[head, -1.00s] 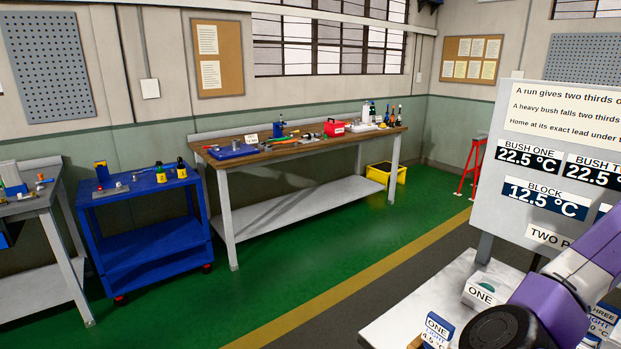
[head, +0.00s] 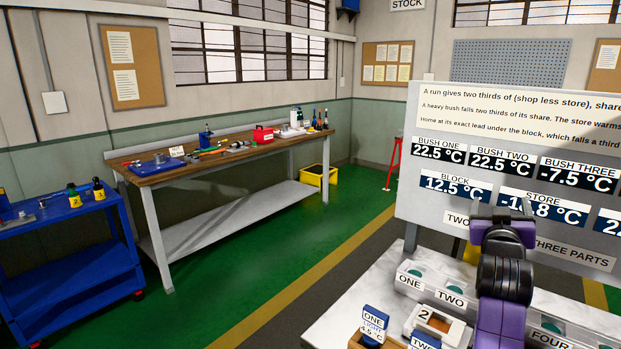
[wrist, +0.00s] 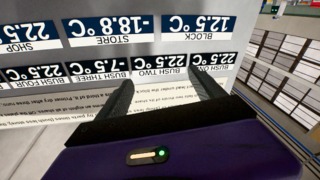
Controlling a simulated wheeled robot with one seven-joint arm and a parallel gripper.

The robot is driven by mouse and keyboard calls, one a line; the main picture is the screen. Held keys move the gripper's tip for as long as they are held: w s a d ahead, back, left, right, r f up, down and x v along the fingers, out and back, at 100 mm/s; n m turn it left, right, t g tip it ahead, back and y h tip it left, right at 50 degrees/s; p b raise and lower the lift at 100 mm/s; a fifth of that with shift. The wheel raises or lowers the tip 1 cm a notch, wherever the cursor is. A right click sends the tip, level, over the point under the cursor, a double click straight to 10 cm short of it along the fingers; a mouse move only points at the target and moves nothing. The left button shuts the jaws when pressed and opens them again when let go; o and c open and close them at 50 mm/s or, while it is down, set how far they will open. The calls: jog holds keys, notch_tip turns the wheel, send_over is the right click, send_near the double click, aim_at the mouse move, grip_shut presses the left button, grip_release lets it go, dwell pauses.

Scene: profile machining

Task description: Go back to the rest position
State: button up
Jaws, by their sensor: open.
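My gripper (wrist: 163,92) shows in the wrist view with its two dark fingers spread apart and nothing between them. Beyond the fingers is the white display board, which appears upside down there. In the head view my purple and black arm rises from the bottom edge at the right of centre. Its gripper end (head: 502,215) is raised in front of the board (head: 428,205), above the bench. The fingers are hard to make out in that view.
A pale bench (head: 345,310) below my arm carries a white block with ports labelled ONE, TWO and FOUR, a white part marked 2 (head: 433,318) and blue-and-white labelled items. A wooden workbench (head: 222,142) and a blue cart (head: 70,235) stand left. Green floor between is clear.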

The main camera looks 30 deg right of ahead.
jog(key=a+f+n+t+y, duration=0.3)
jog(key=a+f, duration=0.1)
jog(key=a, duration=0.6)
jog(key=s+a+f+n+t+y, duration=0.1)
jog(key=a+f+n+t+y, duration=0.25)
jog(key=a, duration=0.55)
jog(key=a+f+n+t+y, duration=0.2)
jog(key=a+f+n+t, duration=0.15)
jog(key=a, duration=0.65)
jog(key=s+a+f+g+y, duration=0.1)
jog(key=s+a+f+y, duration=0.3)
jog(key=s+a, duration=0.6)
jog(key=s+a+f+g+y, duration=0.2)
jog(key=s+a+f+y, duration=0.2)
jog(key=s+a+f, duration=0.4)
jog(key=s+a, duration=0.3)
jog(key=s, duration=0.3)
jog(key=shift+a+g+y, duration=0.15)
jog(key=shift+g+y, duration=0.15)
jog(key=shift+y, duration=0.05)
